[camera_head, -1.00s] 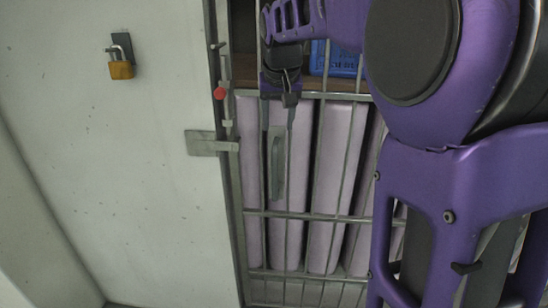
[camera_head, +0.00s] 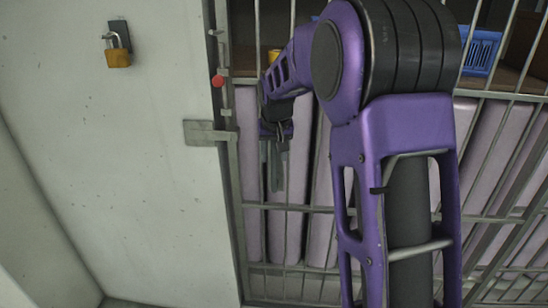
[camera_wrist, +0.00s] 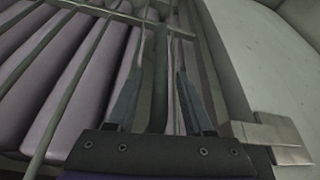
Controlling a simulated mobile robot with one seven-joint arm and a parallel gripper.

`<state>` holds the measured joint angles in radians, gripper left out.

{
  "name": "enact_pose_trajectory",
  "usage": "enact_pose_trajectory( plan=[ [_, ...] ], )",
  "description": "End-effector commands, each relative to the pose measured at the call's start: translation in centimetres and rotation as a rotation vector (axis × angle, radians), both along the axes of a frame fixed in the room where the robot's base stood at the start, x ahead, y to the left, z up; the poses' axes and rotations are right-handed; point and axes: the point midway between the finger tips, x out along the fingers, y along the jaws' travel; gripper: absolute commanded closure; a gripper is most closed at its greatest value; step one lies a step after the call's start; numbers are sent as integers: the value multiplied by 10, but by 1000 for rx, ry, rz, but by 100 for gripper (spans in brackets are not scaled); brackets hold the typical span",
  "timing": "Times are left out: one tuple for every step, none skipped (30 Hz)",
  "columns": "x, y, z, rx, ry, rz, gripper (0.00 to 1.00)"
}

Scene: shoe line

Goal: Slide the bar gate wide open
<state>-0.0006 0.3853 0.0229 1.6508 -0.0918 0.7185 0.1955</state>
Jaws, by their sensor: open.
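The bar gate (camera_head: 290,207) is a grey metal grille in front of pale mauve padded shapes, with its left edge beside the white wall. Its upright grey handle (camera_head: 276,172) is near that left edge. My gripper (camera_head: 274,158) is at the handle, its fingers pointing down along the bars. In the wrist view, my open gripper (camera_wrist: 160,75) has one finger on each side of a grey upright piece (camera_wrist: 160,100), apparently the handle. I cannot tell whether either finger touches it. My arm hides part of the gate to the right.
A metal latch plate (camera_head: 205,133) is on the white wall beside the gate's left edge, and a red knob (camera_head: 218,81) is above it. A brass padlock (camera_head: 117,57) hangs on the wall. A blue crate (camera_head: 481,52) stands on a shelf behind the bars.

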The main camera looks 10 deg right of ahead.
Motion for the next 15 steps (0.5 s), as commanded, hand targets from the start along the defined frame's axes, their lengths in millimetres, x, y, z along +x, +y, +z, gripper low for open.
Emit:
enact_pose_trajectory(
  plan=[
    [1, 0, -3, 0, 0, 0, 48],
    [2, 0, -4, 0, -1, 0, 48],
    [2, 0, -6, 0, -1, 0, 48],
    [3, 0, -6, 0, -1, 0, 48],
    [3, 0, -6, 0, -1, 0, 48],
    [3, 0, -7, 0, -1, 0, 48],
    [3, 0, -7, 0, -1, 0, 48],
    [3, 0, -7, 0, -1, 0, 48],
    [3, 0, -7, 0, -1, 0, 48],
    [3, 0, -7, 0, -1, 0, 48],
    [3, 0, -7, 0, -1, 0, 48],
    [3, 0, -6, 0, -1, 0, 52],
    [3, 0, -6, 0, -1, 0, 57],
    [3, 0, -6, 0, -1, 0, 62],
    [3, 0, -6, 0, -1, 0, 70]
  ],
)
